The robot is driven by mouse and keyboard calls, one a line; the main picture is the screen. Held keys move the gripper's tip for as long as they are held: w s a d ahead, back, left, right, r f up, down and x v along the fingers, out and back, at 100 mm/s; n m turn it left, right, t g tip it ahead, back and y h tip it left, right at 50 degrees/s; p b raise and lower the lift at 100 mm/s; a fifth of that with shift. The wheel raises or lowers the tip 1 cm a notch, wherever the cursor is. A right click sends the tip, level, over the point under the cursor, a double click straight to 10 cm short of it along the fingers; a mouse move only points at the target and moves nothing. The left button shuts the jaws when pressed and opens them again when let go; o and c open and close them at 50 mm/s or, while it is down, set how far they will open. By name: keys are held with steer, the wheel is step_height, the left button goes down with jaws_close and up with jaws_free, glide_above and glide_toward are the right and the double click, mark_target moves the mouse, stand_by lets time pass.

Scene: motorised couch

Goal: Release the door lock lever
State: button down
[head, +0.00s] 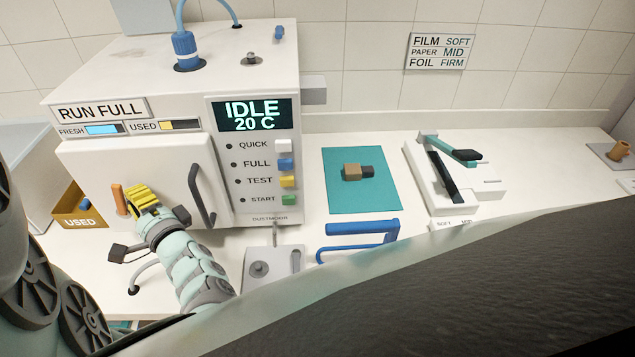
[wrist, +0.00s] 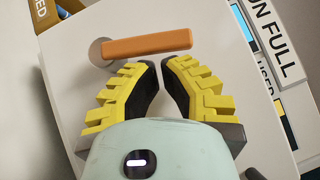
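The door lock lever is an orange bar (head: 119,199) on the left part of the white oven-like door (head: 165,165). In the head view it stands roughly upright, just left of my gripper (head: 140,196). In the wrist view the lever (wrist: 150,45) lies across, just beyond my fingertips (wrist: 161,62), with a round grey pivot at its left end. My gripper has yellow ribbed fingers with dark pads. A narrow gap shows between the pads and nothing is in it. I cannot tell whether a fingertip touches the lever.
A dark door handle (head: 200,195) stands right of my gripper. The machine's screen (head: 252,115) reads IDLE 20 C, above several buttons. An orange-brown USED bin (head: 80,207) is at the left. A teal mat (head: 350,200) and a blue handle (head: 358,232) lie to the right.

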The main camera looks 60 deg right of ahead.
stand_by(0.3)
steer(key=n+g+p, duration=0.1)
steer(key=p, duration=0.1)
steer(key=w+a+r+n+g+p, duration=0.1)
steer(key=p, duration=0.1)
steer(key=shift+r+n+y, duration=0.15)
steer(key=shift+n+y, duration=0.15)
